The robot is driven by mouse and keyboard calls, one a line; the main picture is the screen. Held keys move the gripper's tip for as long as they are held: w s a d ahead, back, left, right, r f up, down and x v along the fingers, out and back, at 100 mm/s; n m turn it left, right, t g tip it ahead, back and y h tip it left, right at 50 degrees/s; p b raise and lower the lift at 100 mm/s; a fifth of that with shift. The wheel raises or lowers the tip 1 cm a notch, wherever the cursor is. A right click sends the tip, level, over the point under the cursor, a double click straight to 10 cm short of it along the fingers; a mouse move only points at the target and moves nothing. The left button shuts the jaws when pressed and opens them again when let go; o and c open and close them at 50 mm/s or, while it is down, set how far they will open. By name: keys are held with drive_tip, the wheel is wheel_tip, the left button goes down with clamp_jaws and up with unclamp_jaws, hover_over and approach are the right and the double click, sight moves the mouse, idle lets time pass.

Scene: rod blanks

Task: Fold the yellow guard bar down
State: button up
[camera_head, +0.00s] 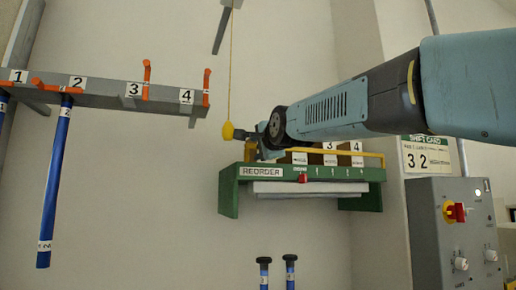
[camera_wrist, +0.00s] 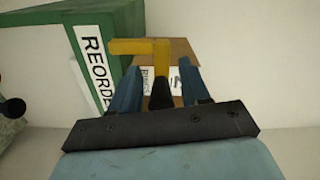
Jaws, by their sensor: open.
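The yellow guard bar (camera_head: 358,153) runs across the top of the green REORDER rack (camera_head: 228,190), in front of the brown blocks. Its left end is partly hidden by my gripper. In the wrist view a yellow L-shaped part of the bar (camera_wrist: 140,46) shows, with one leg reaching down between my fingers. My gripper (camera_head: 258,140) is at the rack's upper left end. In the wrist view my gripper (camera_wrist: 160,82) is open, its two blue fingers on either side of the yellow leg. I cannot tell whether they touch it.
A yellow knob (camera_head: 228,131) hangs on a cord just left of my gripper. Brown blocks (camera_head: 343,147) stand on the rack. A numbered rail (camera_head: 100,92) with a blue rod (camera_head: 55,185) is at the left. A grey control box (camera_head: 452,230) stands at the right.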

drive_tip(key=shift+c, duration=0.2)
clamp_jaws()
